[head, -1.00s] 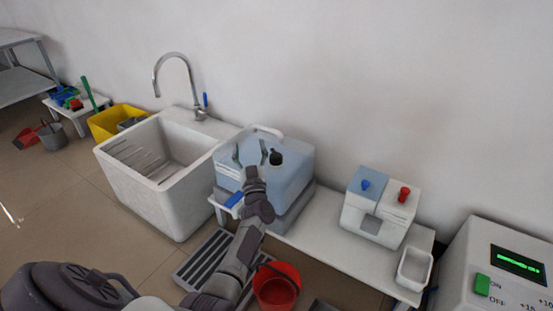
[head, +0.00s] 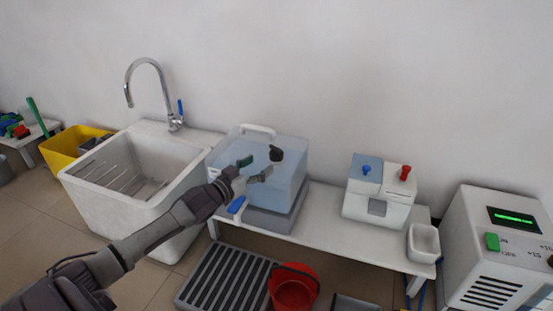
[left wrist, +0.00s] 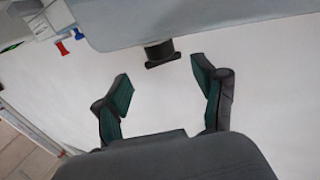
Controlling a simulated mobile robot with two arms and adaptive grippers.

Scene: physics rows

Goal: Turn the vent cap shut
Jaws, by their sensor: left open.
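The vent cap (head: 276,153) is a small black cap on top of the pale blue container (head: 288,185), near a white carry handle. My left gripper (head: 256,167) is open and empty at the container's upper front. Its fingers point right toward the cap. In the left wrist view the cap (left wrist: 160,52) appears just ahead of the two fingertips (left wrist: 160,75), centred between them, with a gap on both sides. The fingers do not appear to touch it. How far the cap is turned cannot be told. My right gripper is not in view.
The container stands on a white bench (head: 325,217) with a blue tap lever (head: 237,205) in front. A sink (head: 135,190) is at left. A white-and-blue box (head: 378,195) with blue and red knobs stands at right. A red bucket (head: 294,290) is below.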

